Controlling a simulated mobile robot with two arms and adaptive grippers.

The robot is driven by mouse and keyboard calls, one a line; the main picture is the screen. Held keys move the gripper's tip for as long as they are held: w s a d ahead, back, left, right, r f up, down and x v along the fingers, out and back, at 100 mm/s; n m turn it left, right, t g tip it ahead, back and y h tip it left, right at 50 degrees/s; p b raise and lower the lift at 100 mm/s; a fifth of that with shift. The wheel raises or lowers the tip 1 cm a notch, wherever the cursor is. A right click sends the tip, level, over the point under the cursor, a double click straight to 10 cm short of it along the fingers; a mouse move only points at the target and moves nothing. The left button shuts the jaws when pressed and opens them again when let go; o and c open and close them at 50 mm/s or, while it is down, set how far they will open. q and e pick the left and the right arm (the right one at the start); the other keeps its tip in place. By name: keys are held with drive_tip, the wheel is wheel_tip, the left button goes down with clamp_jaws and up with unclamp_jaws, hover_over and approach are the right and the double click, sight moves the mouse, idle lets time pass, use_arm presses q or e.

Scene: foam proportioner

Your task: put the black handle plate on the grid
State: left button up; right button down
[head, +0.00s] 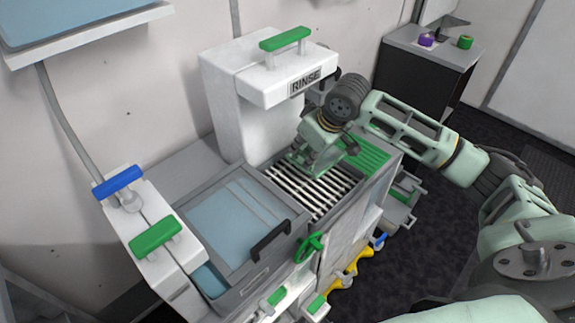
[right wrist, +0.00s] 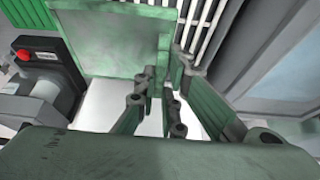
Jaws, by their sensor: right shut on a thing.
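The black handle (head: 270,240) stands at the front edge of a grey-framed, pale blue plate (head: 225,218) on the basin, left of the grid. The grid (head: 318,192) of light bars lies in the middle of the unit; part of it also shows in the right wrist view (right wrist: 205,18). My right gripper (head: 303,164) is low over the grid's back end. In the right wrist view its fingers (right wrist: 166,76) are closed around the edge of a green plate (right wrist: 110,38); the exact contact is partly hidden. My left gripper is not in view.
The white RINSE dispenser (head: 255,95) stands close behind my right gripper. Green and blue handles (head: 155,233) top white blocks at the left. A green valve wheel (head: 309,246) is at the front. A dark cabinet (head: 425,68) stands at the back right.

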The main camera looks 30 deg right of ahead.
drive_tip(key=a+f, duration=0.1)
drive_tip(key=w+a+f, duration=0.1)
drive_tip(key=a, duration=0.1)
drive_tip(key=w+a+f+p, duration=0.1)
drive_tip(key=shift+w+a+f, duration=0.1)
drive_tip(key=shift+w+a, duration=0.1)
wheel_tip(320, 180, down, 3)
drive_tip(key=shift+d+f+p, duration=0.1)
drive_tip(key=shift+p, duration=0.45)
drive_tip(key=shift+f, duration=0.15)
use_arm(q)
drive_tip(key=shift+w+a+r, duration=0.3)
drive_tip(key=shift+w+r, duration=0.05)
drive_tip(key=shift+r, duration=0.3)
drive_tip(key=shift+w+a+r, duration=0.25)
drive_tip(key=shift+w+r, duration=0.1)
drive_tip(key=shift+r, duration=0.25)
use_arm(e)
drive_tip(key=c, duration=1.8)
unclamp_jaws()
drive_tip(key=shift+f, duration=0.1)
drive_tip(key=shift+c, duration=0.2)
